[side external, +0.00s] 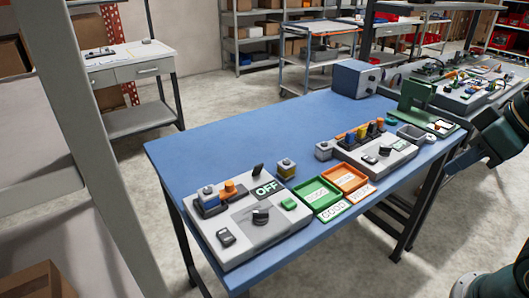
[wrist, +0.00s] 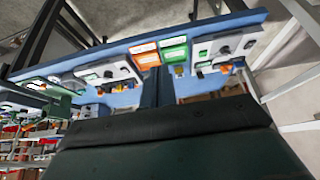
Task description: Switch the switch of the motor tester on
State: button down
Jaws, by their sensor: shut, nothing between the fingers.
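Two similar grey tester units stand on the blue table; no name is readable on either. The nearer unit (side external: 249,240) has a display reading OFF (side external: 266,188), a dark upright tab, a dark round knob (side external: 261,215), a green button (side external: 289,203) and a small dark switch (side external: 226,237). In the wrist view this unit (wrist: 203,49) is at right. The farther unit (side external: 373,165) also shows in the wrist view (wrist: 119,73), at left. My gripper (wrist: 158,75) is shut and empty, its fingers dark in the wrist view, apart from both units. My arm enters the side view at right.
A green tray (side external: 315,196) and an orange tray (side external: 346,178) lie between the units, with label cards before them. A small block (side external: 287,169) stands behind the nearer unit. A blue-grey box (side external: 355,79) is at the far end. The table's left back area is clear.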

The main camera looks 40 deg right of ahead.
jog(key=shift+w, duration=0.15)
jog(key=m+y, duration=0.2)
jog(key=y, duration=0.3)
send_over(233, 238)
jog(key=w, duration=0.1)
notch_tip(233, 238, down, 8)
jog(key=shift+w+f, duration=0.1)
jog(key=shift+f, duration=0.1)
jog(key=shift+f, duration=0.1)
jog(key=shift+s+f, duration=0.2)
jog(key=shift+f, duration=1.2)
jog(key=shift+s+f, duration=0.2)
jog(key=shift+f, duration=1.25)
jog(key=shift+s+f, duration=0.2)
jog(key=shift+f, duration=1.2)
